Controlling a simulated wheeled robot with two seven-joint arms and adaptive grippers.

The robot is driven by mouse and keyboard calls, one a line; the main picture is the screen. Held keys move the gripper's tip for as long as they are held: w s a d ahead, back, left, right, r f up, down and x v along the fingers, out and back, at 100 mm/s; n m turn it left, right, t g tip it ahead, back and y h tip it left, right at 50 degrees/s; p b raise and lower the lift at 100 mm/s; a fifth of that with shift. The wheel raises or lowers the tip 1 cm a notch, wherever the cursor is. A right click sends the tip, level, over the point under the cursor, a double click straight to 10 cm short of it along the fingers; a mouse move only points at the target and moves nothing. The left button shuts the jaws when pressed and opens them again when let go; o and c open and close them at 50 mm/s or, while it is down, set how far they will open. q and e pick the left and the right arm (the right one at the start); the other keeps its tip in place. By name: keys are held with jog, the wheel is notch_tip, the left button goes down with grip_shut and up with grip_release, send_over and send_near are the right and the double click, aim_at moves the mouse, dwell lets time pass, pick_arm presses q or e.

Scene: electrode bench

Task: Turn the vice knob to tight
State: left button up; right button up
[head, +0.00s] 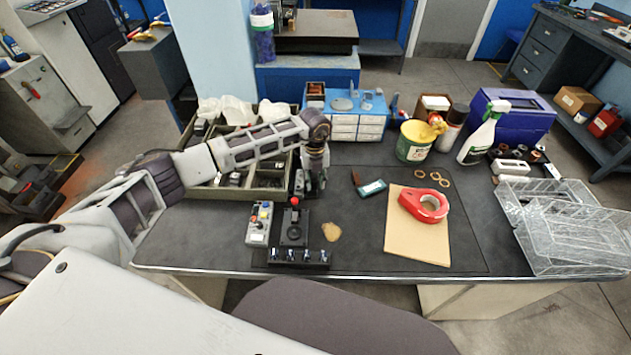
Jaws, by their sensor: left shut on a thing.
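My left arm reaches in from the left across the sorting tray. My left gripper (314,182) points down at the middle of the bench and is shut on a small part, which looks like the vice knob. The fingers mostly hide the knob, so its turn position cannot be read. A small dark metal vice (299,184) appears to stand right beside the fingers, partly covered by them. My right gripper is not in view.
Just in front stand a black fixture (294,232) with a red ball and a grey control box (258,224). A divided tray (262,184) lies under my arm. Red tape (423,205) on a tan board (402,245) and clear boxes (575,235) lie right.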

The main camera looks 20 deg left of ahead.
aim_at(313, 181)
pick_arm(q)
jog(key=shift+a+m+b, duration=0.1)
jog(key=shift+m+b, duration=0.2)
jog(key=shift+m, duration=0.5)
jog(key=shift+m+b, duration=0.3)
jog(key=shift+m, duration=0.5)
jog(key=shift+a+m+b, duration=0.15)
jog(key=shift+m+b, duration=0.15)
jog(key=shift+m, duration=1.1)
jog(key=shift+b, duration=0.3)
jog(key=shift+m, duration=0.3)
jog(key=shift+a, duration=0.1)
jog(key=o, duration=0.8)
jog(key=shift+r, duration=0.7)
notch_tip(313, 181, up, 11)
jog(key=shift+f, duration=0.15)
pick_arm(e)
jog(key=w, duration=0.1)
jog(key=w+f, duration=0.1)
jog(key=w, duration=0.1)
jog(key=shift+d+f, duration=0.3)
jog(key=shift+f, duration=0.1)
